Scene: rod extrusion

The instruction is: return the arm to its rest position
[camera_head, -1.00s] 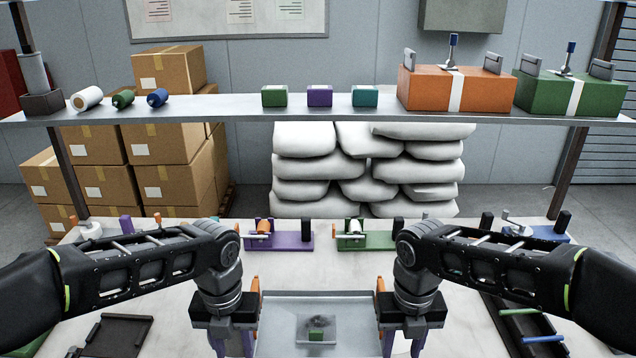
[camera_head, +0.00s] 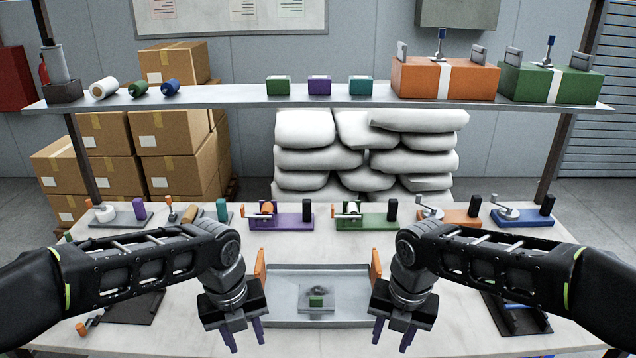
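My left gripper (camera_head: 243,338) is at the lower left of the head view, above the table's front, left of the grey tray. Its purple-grey fingers point down and stand apart with nothing between them. My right gripper (camera_head: 393,336) is at the lower right, beside the tray's right side. Its fingers also point down, apart and empty. Both arms are bent at the elbow, nearly mirror images.
Crank devices stand in a row along the table's back, among them purple (camera_head: 285,220), green (camera_head: 370,219), orange (camera_head: 455,215) and blue (camera_head: 525,218) ones. Dark trays (camera_head: 130,310) lie left and right. A shelf (camera_head: 240,102) spans above with rolls, blocks and boxes.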

